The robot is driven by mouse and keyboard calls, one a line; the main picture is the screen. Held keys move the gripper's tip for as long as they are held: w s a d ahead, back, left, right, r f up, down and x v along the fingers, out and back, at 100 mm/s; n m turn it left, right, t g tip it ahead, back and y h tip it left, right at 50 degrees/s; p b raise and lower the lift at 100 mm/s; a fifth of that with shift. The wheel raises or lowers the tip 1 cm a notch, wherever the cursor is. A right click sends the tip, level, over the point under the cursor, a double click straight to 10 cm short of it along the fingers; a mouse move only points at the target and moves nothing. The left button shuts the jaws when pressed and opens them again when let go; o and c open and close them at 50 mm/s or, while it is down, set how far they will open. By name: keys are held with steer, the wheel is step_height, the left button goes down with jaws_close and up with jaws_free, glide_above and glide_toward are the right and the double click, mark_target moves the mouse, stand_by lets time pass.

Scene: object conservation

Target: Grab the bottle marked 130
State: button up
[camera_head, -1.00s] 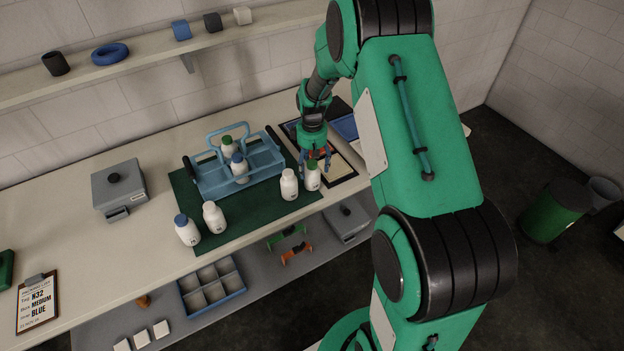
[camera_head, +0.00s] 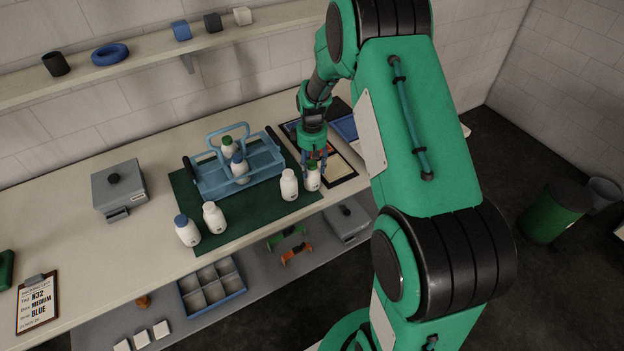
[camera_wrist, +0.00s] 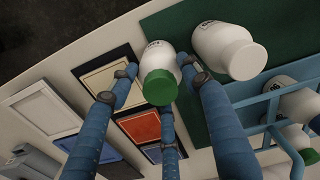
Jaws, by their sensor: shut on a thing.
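My gripper (camera_head: 316,164) is shut on a white bottle with a green cap (camera_head: 312,181), which stands upright at the right end of the green mat. In the wrist view my blue fingers (camera_wrist: 158,74) surround this bottle (camera_wrist: 156,60). Its dark label is too small to read. A white-capped bottle (camera_head: 289,185) stands close to its left, outside the fingers. Another white-capped bottle (camera_head: 214,218) and a blue-capped bottle (camera_head: 187,231) stand at the mat's front left. A green-capped bottle (camera_head: 228,149) and a blue-capped one (camera_head: 239,168) are in the blue carrier (camera_head: 212,187).
The green mat (camera_head: 255,216) has free room between the bottle pairs. Flat framed panels (camera_wrist: 105,75) lie beside the held bottle. A grey box (camera_head: 119,190) and a clipboard (camera_head: 37,303) are further left. A wall shelf (camera_head: 130,70) runs above the bench.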

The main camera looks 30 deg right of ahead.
steer(key=shift+r, duration=0.1)
steer(key=shift+r, duration=0.75)
step_height(320, 180, up, 2)
steer(key=shift+r, duration=0.15)
steer(key=s+a, duration=0.2)
steer(key=s, duration=0.5)
steer(key=s+a+r, duration=0.1)
steer(key=s+a, duration=0.1)
steer(key=s, duration=0.6)
steer(key=shift+s+a, duration=0.15)
steer(key=shift+a, duration=0.15)
